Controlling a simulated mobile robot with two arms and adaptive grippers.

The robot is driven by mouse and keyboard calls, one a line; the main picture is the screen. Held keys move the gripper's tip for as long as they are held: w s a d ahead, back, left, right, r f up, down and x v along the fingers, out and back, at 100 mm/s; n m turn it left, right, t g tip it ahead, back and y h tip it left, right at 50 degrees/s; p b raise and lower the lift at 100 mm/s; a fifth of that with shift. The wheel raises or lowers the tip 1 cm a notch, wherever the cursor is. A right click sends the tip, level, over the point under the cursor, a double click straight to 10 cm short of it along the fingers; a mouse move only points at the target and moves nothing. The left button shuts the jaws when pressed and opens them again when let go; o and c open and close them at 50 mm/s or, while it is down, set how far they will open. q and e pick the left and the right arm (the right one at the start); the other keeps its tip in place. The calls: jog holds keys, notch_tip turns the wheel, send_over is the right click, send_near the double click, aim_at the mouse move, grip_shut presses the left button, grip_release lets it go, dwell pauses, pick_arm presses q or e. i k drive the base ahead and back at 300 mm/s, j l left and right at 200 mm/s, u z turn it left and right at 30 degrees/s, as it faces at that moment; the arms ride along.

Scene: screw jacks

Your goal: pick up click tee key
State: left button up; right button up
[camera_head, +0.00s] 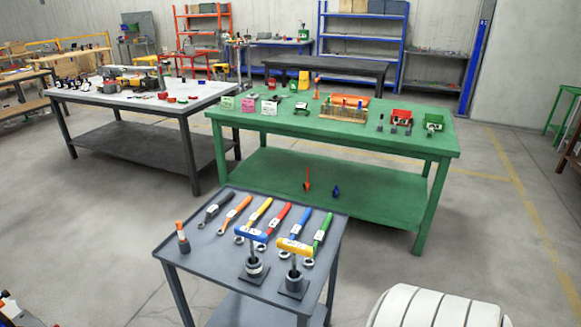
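Two T-handled keys stand upright at the front of the small grey table (205,262). One key has a blue crossbar (251,234) with a white label. The other key has a yellow crossbar (295,246) with a label too small to read. Each key's shaft goes down into a dark round jack on a square base, the left jack (254,268) and the right jack (294,284). I cannot tell from the labels which key is the click tee key. Neither of my grippers shows in the head view.
Several coloured wrenches (277,217) lie in a row behind the keys. A small orange-topped tool (182,238) stands at the table's left edge. A green workbench (410,146) and a grey-topped workbench (110,96), both with parts on them, stand behind.

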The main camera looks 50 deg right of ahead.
aim_at(253, 235)
jog(key=z, duration=1.4)
